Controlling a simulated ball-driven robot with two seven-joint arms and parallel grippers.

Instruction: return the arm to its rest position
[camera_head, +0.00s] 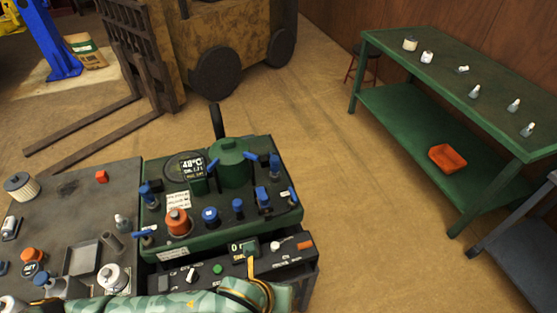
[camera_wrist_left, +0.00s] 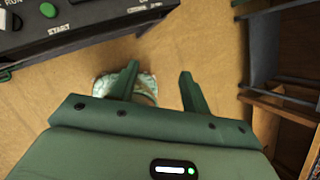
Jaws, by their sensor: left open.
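A green camouflage-patterned link of my arm (camera_head: 170,303) lies across the bottom edge of the head view, in front of the control panel, with black and yellow cables at its right end. My left gripper (camera_wrist_left: 159,82) shows in the left wrist view. Its two green fingers are wide apart with nothing held between them, above the tan floor. A patterned rounded shape lies partly behind the left finger, and I cannot tell whether they touch. The left gripper's fingers are not visible in the head view. My right gripper is in neither view.
A green machine (camera_head: 285,215) with blue valves and a black control panel (camera_head: 180,272) stands close ahead. A grey bench (camera_head: 60,215) with loose parts is at left. A green shelf table (camera_head: 470,75) stands at right. Floor (camera_head: 330,170) between is clear.

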